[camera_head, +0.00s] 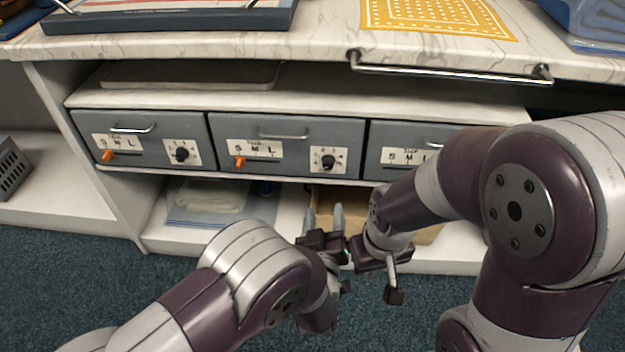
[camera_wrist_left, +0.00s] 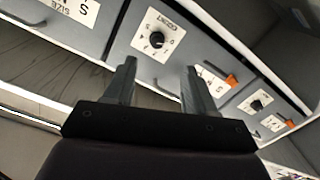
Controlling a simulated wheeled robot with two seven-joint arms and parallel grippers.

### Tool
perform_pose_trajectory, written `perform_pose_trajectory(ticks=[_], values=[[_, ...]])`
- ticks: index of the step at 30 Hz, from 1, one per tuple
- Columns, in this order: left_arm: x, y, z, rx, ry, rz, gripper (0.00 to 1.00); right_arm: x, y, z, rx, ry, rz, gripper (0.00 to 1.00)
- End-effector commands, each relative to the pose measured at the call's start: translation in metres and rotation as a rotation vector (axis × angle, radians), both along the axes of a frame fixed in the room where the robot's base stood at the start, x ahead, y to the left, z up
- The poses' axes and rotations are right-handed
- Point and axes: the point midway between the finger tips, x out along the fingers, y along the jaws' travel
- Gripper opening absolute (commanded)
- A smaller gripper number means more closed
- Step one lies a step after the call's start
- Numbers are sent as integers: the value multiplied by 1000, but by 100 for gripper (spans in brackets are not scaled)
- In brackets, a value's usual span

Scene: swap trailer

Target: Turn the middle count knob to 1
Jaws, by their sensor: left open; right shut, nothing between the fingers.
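The middle drawer (camera_head: 300,133) is grey, with a black count knob (camera_head: 328,162) on a white dial plate at its right. The knob also shows in the left wrist view (camera_wrist_left: 157,42), where the picture is turned and the dial marks are too small to read surely. My left gripper (camera_head: 324,215) is open and empty, below and in front of this knob, apart from it. Its two fingers (camera_wrist_left: 157,78) show in the left wrist view with the knob beyond the gap between them. My right gripper (camera_head: 394,294) is shut and empty, low in front of the cabinet.
The left drawer (camera_head: 140,138) has its own knob and orange slider. The right drawer (camera_head: 385,135) is partly hidden by my right arm. The middle drawer's orange slider (camera_head: 240,161) is left of its knob. A metal rail (camera_head: 450,73) runs along the counter edge.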

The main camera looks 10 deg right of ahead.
Motion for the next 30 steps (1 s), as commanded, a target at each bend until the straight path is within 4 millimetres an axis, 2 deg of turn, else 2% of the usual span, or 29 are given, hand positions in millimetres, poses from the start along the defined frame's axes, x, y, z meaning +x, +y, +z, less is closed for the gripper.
perform_pose_trajectory(ticks=[2,5,12,18,22,29,30], values=[[3,2,7,-20,-35,10,55,0,0,-2,0,1,0,0],[17,-2,6,-33,-42,13,55,0,0,-11,0,1,0,0],[76,-18,3,-32,-42,13,55,0,0,-41,0,2,0,0],[112,-29,5,-29,-39,9,55,0,0,-57,0,2,0,0],[122,-32,8,-28,-40,8,55,0,0,-59,0,1,0,0],[123,-33,10,-27,-39,8,55,0,0,-58,0,1,0,0],[123,-33,10,-27,-39,8,52,0,0,-58,0,1,0,0]])
